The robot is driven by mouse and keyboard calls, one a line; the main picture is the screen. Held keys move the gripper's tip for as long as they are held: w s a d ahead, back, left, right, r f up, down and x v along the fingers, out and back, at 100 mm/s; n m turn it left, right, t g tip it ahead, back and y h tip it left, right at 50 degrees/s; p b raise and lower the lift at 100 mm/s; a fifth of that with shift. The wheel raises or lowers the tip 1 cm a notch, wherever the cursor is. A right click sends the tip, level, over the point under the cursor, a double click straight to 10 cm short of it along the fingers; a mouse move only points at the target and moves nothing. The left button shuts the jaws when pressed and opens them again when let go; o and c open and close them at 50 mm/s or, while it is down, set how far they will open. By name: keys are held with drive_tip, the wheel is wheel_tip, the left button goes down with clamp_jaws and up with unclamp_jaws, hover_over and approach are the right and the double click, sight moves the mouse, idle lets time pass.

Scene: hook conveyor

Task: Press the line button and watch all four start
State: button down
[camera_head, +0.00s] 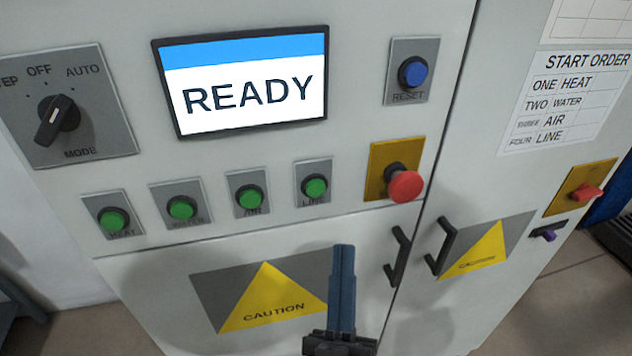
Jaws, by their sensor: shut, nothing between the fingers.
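The green LINE button (316,188) is the rightmost of the green buttons on the panel. To its left are the green AIR button (250,197), WATER button (181,208) and HEAT button (114,220). The screen (246,84) above them reads READY. My gripper (343,250) is shut and empty, in front of the cabinet below and a little right of the LINE button, apart from it in the picture. It covers part of a caution sign.
A MODE knob (57,120) is at the left, a blue RESET button (413,73) at the upper right. A red mushroom button (405,186) sits right of LINE. Door handles (399,257) stick out below. A START ORDER sheet (567,105) lists heat, water, air, line.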

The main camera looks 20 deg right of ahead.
sight(321, 183)
drive_tip(key=shift+w, duration=0.1)
drive_tip(key=w+b, duration=0.2)
drive_tip(key=w, duration=0.6)
drive_tip(key=shift+w+b, duration=0.3)
drive_tip(key=shift+w, duration=0.05)
drive_tip(key=shift+d, duration=0.1)
idle(1.8)
drive_tip(key=shift+w+b, duration=0.35)
drive_tip(key=shift+w, duration=0.1)
drive_tip(key=shift+w+b, duration=0.35)
drive_tip(key=shift+w, duration=0.05)
idle(0.5)
drive_tip(key=shift+s, duration=0.85)
